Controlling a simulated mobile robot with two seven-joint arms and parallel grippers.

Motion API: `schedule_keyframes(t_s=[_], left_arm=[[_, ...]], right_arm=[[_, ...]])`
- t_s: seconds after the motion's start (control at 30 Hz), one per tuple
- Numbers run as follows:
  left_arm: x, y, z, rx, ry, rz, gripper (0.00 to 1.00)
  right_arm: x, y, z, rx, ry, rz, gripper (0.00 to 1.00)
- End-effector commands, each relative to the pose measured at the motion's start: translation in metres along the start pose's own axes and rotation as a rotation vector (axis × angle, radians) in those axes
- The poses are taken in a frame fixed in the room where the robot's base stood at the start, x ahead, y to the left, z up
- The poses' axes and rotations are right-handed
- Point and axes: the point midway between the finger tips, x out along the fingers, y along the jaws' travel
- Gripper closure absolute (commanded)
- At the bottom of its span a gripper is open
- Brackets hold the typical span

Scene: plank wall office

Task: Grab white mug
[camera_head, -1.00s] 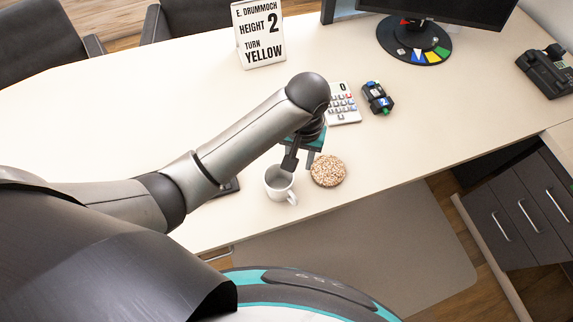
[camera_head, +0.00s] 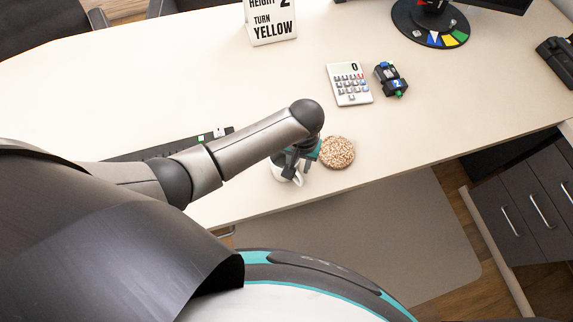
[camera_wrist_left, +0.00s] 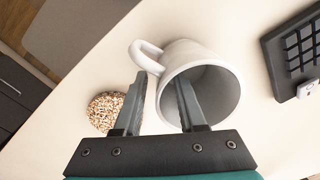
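The white mug (camera_head: 277,172) stands upright on the desk near its front edge. In the head view it is partly hidden by my left gripper (camera_head: 295,170). In the left wrist view the mug (camera_wrist_left: 215,88) shows its open mouth, with its handle toward the upper left. My left gripper (camera_wrist_left: 160,85) is open there. One finger overlaps the mug's mouth and the other is outside it, near the handle, with the near wall between them. I cannot tell whether either finger touches the mug. My right gripper is not in view.
A round seeded coaster-like disc (camera_head: 337,152) lies just right of the mug. A calculator (camera_head: 349,84), a small dark device (camera_head: 391,79) and a sign (camera_head: 271,22) stand farther back. A dark keyboard (camera_head: 150,150) lies left, partly behind my arm. The desk's middle is clear.

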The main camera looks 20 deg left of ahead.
Motion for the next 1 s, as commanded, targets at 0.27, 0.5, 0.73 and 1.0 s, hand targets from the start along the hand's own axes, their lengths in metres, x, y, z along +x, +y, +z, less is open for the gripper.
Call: schedule_keyframes(t_s=[0.27, 0.5, 0.73, 1.0], left_arm=[[0.012, 0.0014, -0.0004, 0.001, 0.002, 0.003, 0.6], [0.0117, 0.0013, -0.0002, 0.001, 0.001, 0.002, 0.77], [0.0117, 0.0012, -0.0001, 0.001, 0.001, 0.002, 1.0], [0.0118, 0.0012, 0.0, 0.001, 0.001, 0.002, 1.0]], right_arm=[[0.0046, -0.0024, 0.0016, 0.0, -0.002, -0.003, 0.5], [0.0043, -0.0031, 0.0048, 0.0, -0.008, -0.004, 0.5], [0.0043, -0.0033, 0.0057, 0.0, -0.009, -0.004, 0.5], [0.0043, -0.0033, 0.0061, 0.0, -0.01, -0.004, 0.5]])
